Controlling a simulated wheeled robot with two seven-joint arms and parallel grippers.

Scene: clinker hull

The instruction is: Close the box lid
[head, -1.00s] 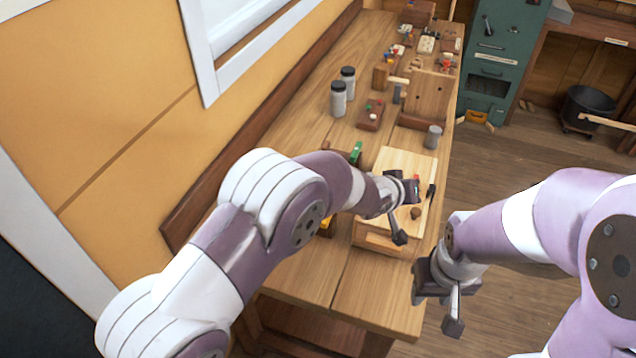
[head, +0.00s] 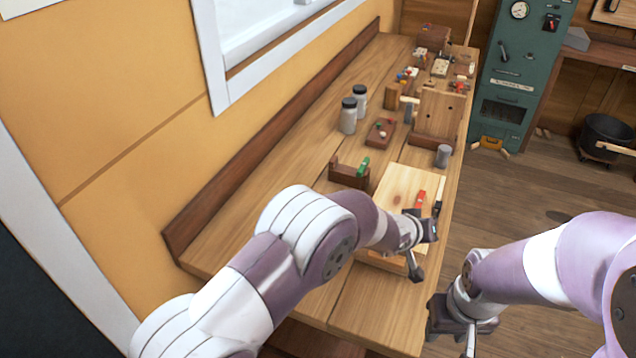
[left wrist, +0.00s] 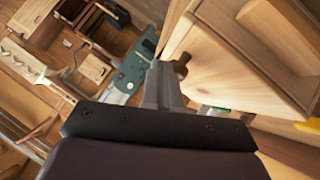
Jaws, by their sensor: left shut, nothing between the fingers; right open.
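The pale wooden box (head: 402,188) sits on the workbench, with its flat top facing up in the head view. My left forearm and gripper hide its front part, and I cannot tell how far its lid is open. The left wrist view shows pale box panels (left wrist: 228,72) at the right, with a brown knob (left wrist: 181,65) close beside my left fingers. My left gripper (head: 415,267) is shut and empty at the box's front right; contact is unclear. My right gripper (head: 462,340) is open and empty, off the bench's right side.
A red piece (head: 421,197) and a dark, stick-like piece (head: 437,208) show at the box's right side. Behind it are a grey cylinder (head: 443,156), a small rack with a green piece (head: 350,174), and two jars (head: 348,118). The bench's near left is clear.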

